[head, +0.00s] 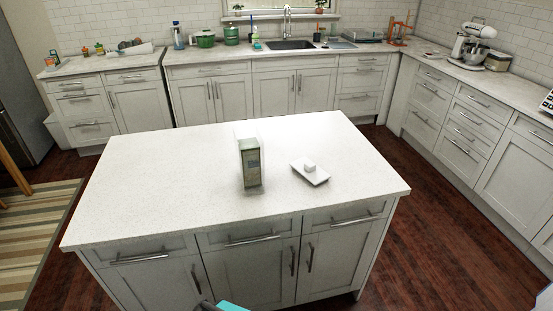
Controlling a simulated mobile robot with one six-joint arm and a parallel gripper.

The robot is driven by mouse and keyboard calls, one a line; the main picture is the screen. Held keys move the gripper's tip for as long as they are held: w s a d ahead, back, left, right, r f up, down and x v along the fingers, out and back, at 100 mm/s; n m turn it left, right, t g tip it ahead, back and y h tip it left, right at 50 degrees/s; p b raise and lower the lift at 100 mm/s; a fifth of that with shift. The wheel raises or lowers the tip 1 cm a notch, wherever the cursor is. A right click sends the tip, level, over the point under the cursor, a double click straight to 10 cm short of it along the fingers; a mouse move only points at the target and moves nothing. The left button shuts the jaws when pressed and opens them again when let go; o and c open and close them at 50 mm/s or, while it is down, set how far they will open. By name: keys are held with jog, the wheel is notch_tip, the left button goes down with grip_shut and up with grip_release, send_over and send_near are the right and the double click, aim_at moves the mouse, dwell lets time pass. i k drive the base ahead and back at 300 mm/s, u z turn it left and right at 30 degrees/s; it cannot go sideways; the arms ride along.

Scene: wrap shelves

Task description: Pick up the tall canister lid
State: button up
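A white, flat, rectangular lid with a small raised knob (310,168) lies on the right half of the island counter, knob up. A tall, narrow canister (251,165) with a greenish-grey side stands upright to its left, a short gap apart. The canister's upper part is pale and blends with the counter. My gripper's fingers are not in view. Only a teal and dark piece shows at the bottom edge, probably part of my arm, in front of the island and well away from the lid.
The island's white countertop (150,190) is otherwise clear. Its front has drawers and doors with bar handles. Dark wood floor (440,240) is open to the right. Counters with a sink (290,45), pots and a mixer (472,42) line the walls. A striped rug (35,230) lies at left.

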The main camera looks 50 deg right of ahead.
aim_at(319, 175)
jog(key=u, duration=0.75)
jog(key=k, duration=0.1)
jog(key=z, duration=1.95)
jog(key=k, duration=0.9)
jog(key=u, duration=0.15)
jog(key=i, duration=0.6)
